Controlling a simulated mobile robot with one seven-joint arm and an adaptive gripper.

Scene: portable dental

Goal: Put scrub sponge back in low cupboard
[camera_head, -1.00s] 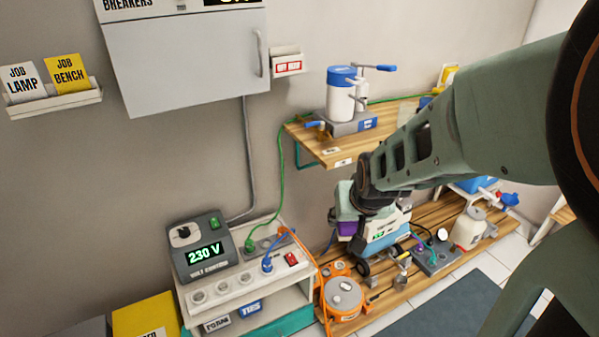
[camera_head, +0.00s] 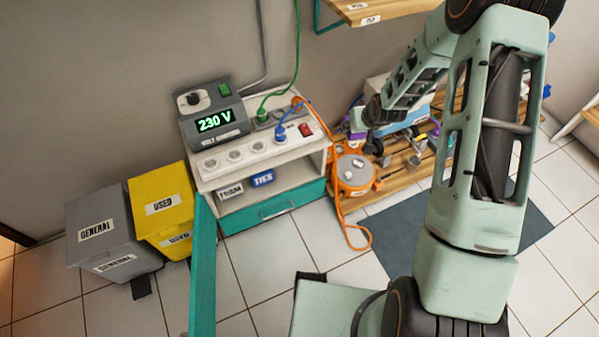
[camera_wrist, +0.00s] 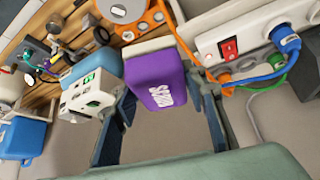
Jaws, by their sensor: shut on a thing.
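The scrub sponge is a purple block with white lettering (camera_wrist: 160,82), between the two fingers of my gripper (camera_wrist: 165,97) in the wrist view. My gripper is shut on it. In the head view my gripper (camera_head: 357,121) is small, with a bit of purple sponge (camera_head: 357,136) at it, right of the white unit. That low white unit (camera_head: 205,182) has an open shelf and a teal front with a handle (camera_head: 272,208), which looks shut. I cannot tell whether this is the low cupboard. A tall teal panel (camera_head: 203,265) stands at its left front.
The 230 V control box (camera_head: 213,122) and a socket strip with cables stand on the unit. An orange cable reel (camera_head: 355,172) sits right of it, its cable looping onto the floor. Grey (camera_head: 103,228) and yellow bins (camera_head: 162,208) stand left. Floor in front is partly clear.

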